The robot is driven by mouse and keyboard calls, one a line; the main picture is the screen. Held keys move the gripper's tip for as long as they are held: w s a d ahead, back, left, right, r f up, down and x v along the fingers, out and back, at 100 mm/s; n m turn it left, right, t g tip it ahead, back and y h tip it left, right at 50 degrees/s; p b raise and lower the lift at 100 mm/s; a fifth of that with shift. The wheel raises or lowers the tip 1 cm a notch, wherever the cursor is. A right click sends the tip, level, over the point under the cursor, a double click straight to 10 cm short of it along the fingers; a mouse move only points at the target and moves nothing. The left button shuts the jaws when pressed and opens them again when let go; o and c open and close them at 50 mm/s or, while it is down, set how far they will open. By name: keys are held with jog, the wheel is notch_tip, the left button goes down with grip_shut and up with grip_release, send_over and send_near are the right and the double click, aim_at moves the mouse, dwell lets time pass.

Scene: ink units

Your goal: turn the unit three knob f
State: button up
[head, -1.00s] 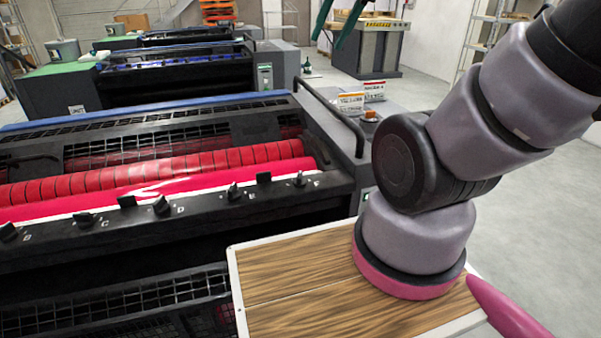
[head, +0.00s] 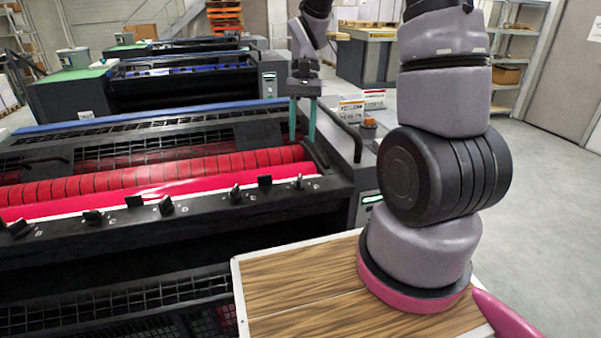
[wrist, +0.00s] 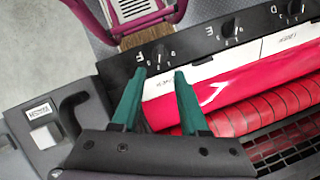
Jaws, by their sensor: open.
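Knob F (head: 299,182) is the small black rightmost knob on the black front rail of the nearest ink unit (head: 200,225), which has a red roller. In the wrist view knob F (wrist: 158,53) lies just beyond the fingertips, between their lines, with the letter F beside it. My gripper (head: 302,138) has teal fingers, open and empty, pointing down over the right end of the unit, behind the rail in the head view. In the wrist view my gripper (wrist: 160,73) is apart from the knob. The unit's number is not readable.
Knob E (head: 235,194) and other knobs run left along the rail. A black curved handle (head: 343,135) stands right of the gripper. Segmented red rollers (head: 150,178) lie behind the rail. More units (head: 185,80) stand behind. Open floor lies at right.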

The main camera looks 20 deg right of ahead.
aim_at(300, 177)
jog(key=x, duration=1)
jog(key=shift+f, duration=0.15)
jog(key=shift+c, duration=0.3)
grip_shut()
